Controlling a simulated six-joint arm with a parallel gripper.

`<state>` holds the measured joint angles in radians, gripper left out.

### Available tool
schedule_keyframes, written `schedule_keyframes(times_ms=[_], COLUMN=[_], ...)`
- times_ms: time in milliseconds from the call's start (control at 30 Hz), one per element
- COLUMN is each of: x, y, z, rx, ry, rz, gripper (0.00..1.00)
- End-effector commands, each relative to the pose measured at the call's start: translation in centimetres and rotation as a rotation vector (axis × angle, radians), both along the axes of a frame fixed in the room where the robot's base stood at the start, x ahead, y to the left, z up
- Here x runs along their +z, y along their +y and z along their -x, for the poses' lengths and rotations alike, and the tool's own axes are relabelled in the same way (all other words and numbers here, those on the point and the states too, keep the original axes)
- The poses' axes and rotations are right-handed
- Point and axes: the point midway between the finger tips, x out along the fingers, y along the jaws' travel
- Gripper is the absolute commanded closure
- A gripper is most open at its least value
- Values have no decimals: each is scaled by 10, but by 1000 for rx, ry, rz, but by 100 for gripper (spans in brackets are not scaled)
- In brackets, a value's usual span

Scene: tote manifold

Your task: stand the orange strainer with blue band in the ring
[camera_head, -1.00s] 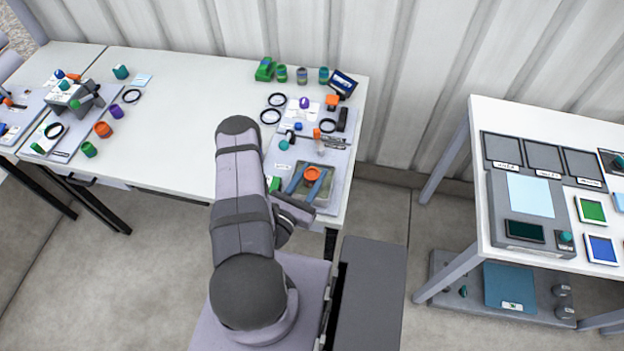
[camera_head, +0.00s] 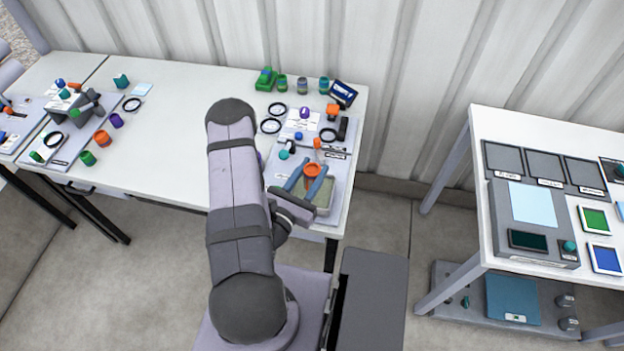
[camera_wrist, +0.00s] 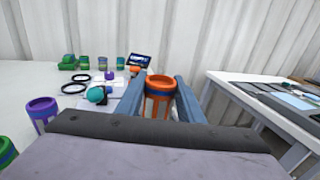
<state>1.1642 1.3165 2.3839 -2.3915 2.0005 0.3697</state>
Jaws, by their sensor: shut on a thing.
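The orange strainer (camera_head: 312,170) is held upright between the two blue fingers of my gripper (camera_head: 306,184), above the mat on the right end of the long table. In the wrist view the strainer (camera_wrist: 160,92) sits between the fingertips (camera_wrist: 158,100), with its open top up. I cannot tell which ring is meant.
A shallow tray (camera_head: 326,204) lies below my gripper. A small teal-topped item (camera_head: 284,155) and an orange-topped upright piece (camera_head: 317,144) stand close beyond the fingers. The table's middle is clear.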

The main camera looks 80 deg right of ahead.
Motion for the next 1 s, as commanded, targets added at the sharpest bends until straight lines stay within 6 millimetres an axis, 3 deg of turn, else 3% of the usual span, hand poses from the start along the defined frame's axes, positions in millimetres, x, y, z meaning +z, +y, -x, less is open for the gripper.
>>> schedule_keyframes(times_ms=[300,667,867,1000], x=[30,35,28,21], y=[0,-2,-17,-30], z=[0,-5,-37,-80], rx=[0,6,35,66], ry=[-1,0,-4,-6], rz=[1,1,6,7], gripper=[88,88,88,88])
